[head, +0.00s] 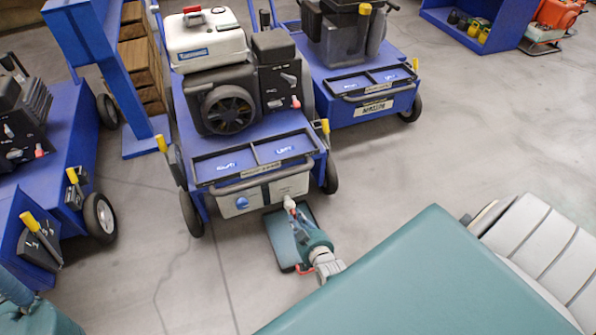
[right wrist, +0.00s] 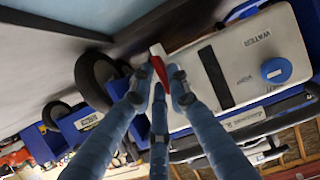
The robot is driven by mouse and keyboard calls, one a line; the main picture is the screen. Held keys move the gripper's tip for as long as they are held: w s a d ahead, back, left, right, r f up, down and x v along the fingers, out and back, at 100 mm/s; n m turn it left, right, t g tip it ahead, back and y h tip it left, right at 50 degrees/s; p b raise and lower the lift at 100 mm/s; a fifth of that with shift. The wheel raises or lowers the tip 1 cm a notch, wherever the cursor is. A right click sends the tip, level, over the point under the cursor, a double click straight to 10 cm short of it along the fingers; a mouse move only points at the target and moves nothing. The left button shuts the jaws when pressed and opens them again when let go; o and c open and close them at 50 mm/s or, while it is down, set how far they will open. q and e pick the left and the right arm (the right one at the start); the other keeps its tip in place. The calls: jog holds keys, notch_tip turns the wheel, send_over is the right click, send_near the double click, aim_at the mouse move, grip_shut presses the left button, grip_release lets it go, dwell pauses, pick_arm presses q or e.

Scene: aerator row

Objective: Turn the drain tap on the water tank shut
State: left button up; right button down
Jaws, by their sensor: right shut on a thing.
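The water tank (head: 266,193) is a whitish box with a blue cap, low on the front of the middle blue machine. In the right wrist view the tank (right wrist: 232,68) carries the word WATER and the same blue cap. The drain tap (right wrist: 158,66) has a white body and a red lever at the tank's end. My right gripper (right wrist: 165,84) is shut on the red lever; its fingers hide part of it. In the head view my right gripper (head: 294,212) is small beside the tank's right end. My left gripper is not in view.
A blue machine with a black engine (head: 345,40) stands behind to the right. Another blue machine (head: 70,140) stands at the left. A blue post frame (head: 105,80) rises between them. The grey floor (head: 450,150) to the right is clear.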

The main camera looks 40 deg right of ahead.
dwell(0.4)
jog(key=c, duration=1.7)
grip_release()
jog(key=shift+o, duration=0.2)
jog(key=v, duration=1.2)
